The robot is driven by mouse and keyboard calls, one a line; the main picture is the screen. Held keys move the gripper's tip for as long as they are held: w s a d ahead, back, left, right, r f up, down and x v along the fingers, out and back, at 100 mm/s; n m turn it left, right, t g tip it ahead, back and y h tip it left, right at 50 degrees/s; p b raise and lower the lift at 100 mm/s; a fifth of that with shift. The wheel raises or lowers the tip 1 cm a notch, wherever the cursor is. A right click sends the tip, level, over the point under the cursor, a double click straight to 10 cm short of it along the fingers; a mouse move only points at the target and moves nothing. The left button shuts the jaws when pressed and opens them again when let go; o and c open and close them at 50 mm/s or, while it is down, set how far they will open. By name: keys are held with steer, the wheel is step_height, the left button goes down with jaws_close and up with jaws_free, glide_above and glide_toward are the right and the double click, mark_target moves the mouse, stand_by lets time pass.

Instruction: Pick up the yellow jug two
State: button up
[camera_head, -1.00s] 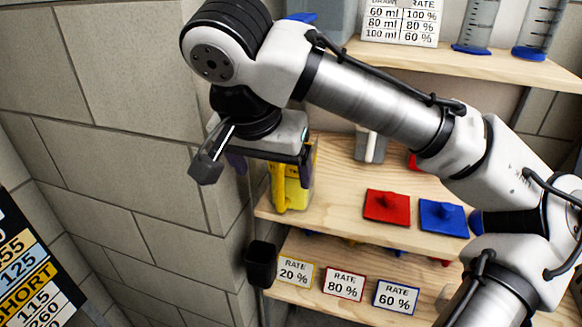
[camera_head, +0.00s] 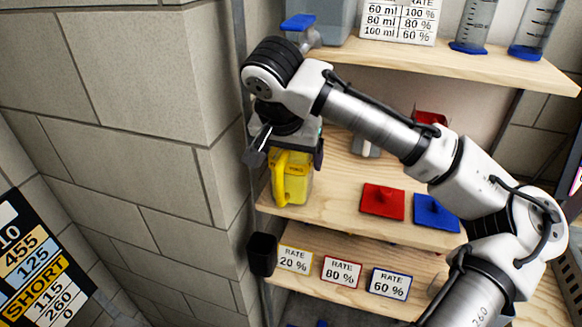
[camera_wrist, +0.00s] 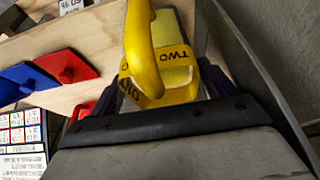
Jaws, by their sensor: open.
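The yellow jug two (camera_head: 296,186) stands upright at the left end of the middle wooden shelf, its handle facing out. In the wrist view, the jug (camera_wrist: 178,62) shows its yellow handle and a band marked "TWO". My gripper (camera_head: 288,156) is open at the top of the jug and hides part of its upper side. In the wrist view, the dark finger pads of my gripper (camera_wrist: 157,92) lie on either side of the jug's banded part. I cannot tell whether they touch it.
A red lid (camera_head: 383,202) and a blue lid (camera_head: 437,212) lie right of the jug. The upper shelf (camera_head: 440,58) is above my gripper. A block wall (camera_head: 170,150) is close on the left. A black cup (camera_head: 262,255) is at the lower shelf's left end.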

steer(key=c, duration=1.2)
steer(key=shift+r, duration=0.3)
steer(key=s+a+b, duration=0.2)
steer(key=s, duration=0.6)
steer(key=s+a+b, duration=0.3)
steer(key=s, duration=0.6)
steer(key=shift+a+r, duration=0.25)
steer(key=shift+r, duration=0.2)
